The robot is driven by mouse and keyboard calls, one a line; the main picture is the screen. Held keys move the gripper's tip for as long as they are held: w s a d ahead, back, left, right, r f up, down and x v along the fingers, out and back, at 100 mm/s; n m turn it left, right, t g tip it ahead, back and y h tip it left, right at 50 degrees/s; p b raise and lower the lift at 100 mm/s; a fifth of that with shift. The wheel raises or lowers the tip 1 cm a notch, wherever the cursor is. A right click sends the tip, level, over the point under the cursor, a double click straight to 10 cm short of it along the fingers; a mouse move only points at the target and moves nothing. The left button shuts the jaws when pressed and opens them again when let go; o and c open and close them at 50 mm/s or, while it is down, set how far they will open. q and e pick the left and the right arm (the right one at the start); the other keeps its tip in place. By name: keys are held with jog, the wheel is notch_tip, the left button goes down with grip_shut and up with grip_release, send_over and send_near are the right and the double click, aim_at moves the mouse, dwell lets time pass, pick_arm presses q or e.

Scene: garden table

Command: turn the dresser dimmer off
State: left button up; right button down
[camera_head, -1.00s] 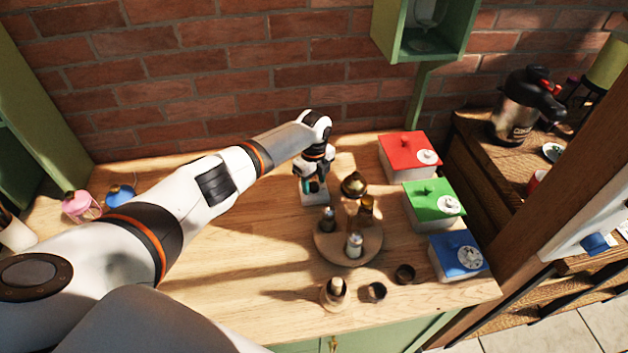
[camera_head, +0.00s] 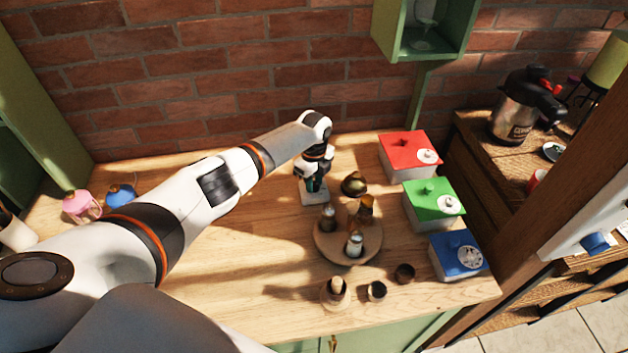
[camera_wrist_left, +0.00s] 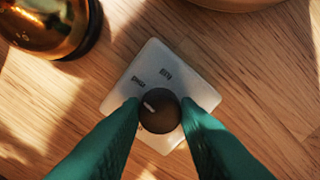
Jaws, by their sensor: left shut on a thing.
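The dimmer is a white square plate (camera_wrist_left: 188,82) with a round dark knob (camera_wrist_left: 160,112). In the left wrist view the plate lies tilted like a diamond on the wood. A short pale mark on the knob lies at its upper left. Two small dark labels are printed on the plate beyond the knob, too blurred to read surely. My left gripper (camera_wrist_left: 160,118) has its teal fingers on both sides of the knob, shut on it. In the head view the white plate (camera_head: 313,198) shows below my left gripper (camera_head: 316,184), which hides the knob. My right gripper is not in view.
A brass bell-like object (camera_head: 354,184) stands close right of the dimmer. A round wooden tray (camera_head: 330,248) with shakers is in front. Red (camera_head: 405,150), green (camera_head: 424,213) and blue (camera_head: 447,268) boxes line the right side. A brick wall (camera_head: 250,80) stands behind.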

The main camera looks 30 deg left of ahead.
pick_arm(q)
jog(key=n, duration=0.5)
jog(key=shift+r+p, duration=0.1)
jog(key=shift+p, duration=0.3)
jog(key=n+p, duration=0.1)
jog(key=n, duration=0.3)
jog(key=shift+w, duration=0.1)
jog(key=n+p, duration=0.1)
jog(key=n, duration=0.4)
jog(key=n+p, duration=0.1)
jog(key=n, duration=0.3)
jog(key=o, duration=1)
jog(key=shift+c, duration=0.2)
jog(key=shift+r, duration=0.1)
